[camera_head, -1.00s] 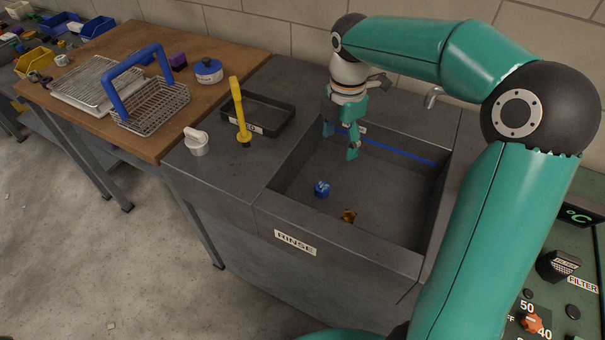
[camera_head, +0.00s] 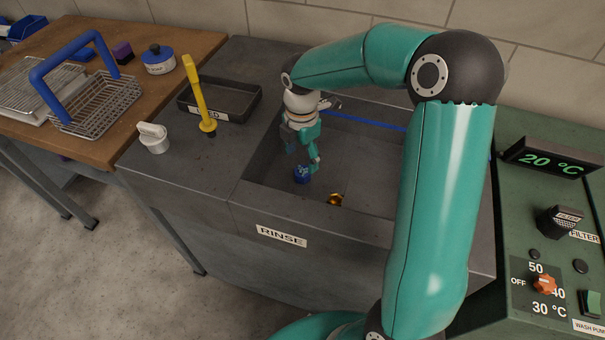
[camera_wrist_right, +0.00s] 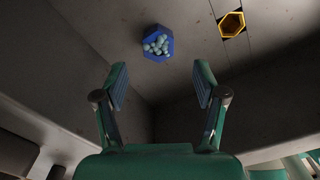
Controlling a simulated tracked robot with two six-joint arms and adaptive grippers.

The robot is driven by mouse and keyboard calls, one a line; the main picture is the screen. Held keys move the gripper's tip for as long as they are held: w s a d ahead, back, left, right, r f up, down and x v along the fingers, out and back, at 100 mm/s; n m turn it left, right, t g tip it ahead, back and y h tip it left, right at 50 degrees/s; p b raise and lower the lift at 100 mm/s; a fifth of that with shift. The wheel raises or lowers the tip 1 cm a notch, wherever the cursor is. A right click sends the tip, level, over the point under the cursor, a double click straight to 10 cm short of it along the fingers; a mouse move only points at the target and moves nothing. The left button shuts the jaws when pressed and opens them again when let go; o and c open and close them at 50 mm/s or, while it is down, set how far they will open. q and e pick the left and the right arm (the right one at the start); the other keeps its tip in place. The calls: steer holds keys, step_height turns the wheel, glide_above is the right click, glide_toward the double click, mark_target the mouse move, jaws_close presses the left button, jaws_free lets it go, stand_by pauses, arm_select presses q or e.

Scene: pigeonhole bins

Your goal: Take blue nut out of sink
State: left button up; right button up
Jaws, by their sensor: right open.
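The blue nut (camera_head: 302,174) lies on the floor of the grey sink (camera_head: 362,168), left of the middle. In the right wrist view the blue nut (camera_wrist_right: 158,43) shows pale round spots inside its blue outline. It is ahead of the fingertips and centred between them, with a gap. My right gripper (camera_head: 303,160) is inside the sink, pointing down just above and behind the nut. Its fingers are apart and empty, as the right wrist view also shows (camera_wrist_right: 161,82). My left gripper is not in view.
A gold nut (camera_head: 335,199) lies in the sink, right of the blue one. The sink walls stand close around my gripper. A black tray (camera_head: 240,101), a yellow-handled tool (camera_head: 200,95) and a white knob-like piece (camera_head: 153,138) are on the counter at the left.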

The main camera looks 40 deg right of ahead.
mark_target(302, 171)
steer(key=shift+w+d+f, duration=0.1)
steer(key=shift+f, duration=1.55)
steer(key=shift+w+d+f, duration=0.1)
steer(key=shift+f, duration=1.55)
steer(key=shift+c, duration=0.4)
jaws_close()
